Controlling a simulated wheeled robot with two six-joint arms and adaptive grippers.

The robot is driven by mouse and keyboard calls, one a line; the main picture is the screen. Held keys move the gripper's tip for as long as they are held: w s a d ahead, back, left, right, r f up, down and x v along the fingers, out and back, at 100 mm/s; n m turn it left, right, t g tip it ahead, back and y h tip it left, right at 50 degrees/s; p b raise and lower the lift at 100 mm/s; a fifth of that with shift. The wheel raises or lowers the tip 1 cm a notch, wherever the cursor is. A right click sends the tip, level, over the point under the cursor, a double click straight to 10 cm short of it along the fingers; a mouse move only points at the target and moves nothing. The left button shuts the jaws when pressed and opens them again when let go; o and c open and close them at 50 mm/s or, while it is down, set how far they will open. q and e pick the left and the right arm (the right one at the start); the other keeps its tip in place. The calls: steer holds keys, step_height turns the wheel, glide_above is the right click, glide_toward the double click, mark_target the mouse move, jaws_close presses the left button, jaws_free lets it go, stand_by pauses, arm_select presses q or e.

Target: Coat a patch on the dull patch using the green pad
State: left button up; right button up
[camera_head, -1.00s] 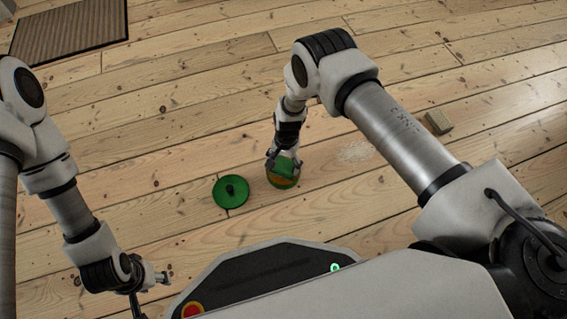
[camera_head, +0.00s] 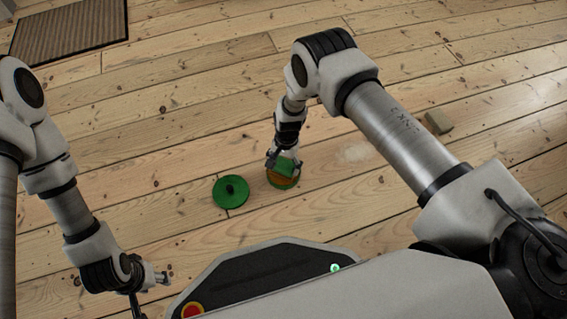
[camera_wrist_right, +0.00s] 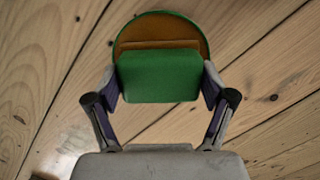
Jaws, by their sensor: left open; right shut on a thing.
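The green pad (camera_head: 286,164) is held between the fingers of my right gripper (camera_head: 284,161). The pad also shows in the right wrist view (camera_wrist_right: 158,76), gripped at both sides. It is over a round green tin (camera_head: 284,184) with brown-orange contents; I cannot tell whether it touches them. The tin's rim shows behind the pad in the wrist view (camera_wrist_right: 160,15). The dull patch (camera_head: 355,154) is a pale area on the floorboards, right of the tin. My left gripper (camera_head: 150,291) is open and empty at the lower left, partly cut off.
A green round lid (camera_head: 231,191) with a black knob lies left of the tin. A small beige block (camera_head: 438,121) lies on the floor beyond my right forearm. A brown mat (camera_head: 70,28) is at the far left. The floor between mat and tin is clear.

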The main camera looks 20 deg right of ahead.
mark_target(283, 163)
steer(key=shift+r+p, duration=2.55)
steer(key=shift+r, duration=0.95)
steer(key=shift+f, duration=0.1)
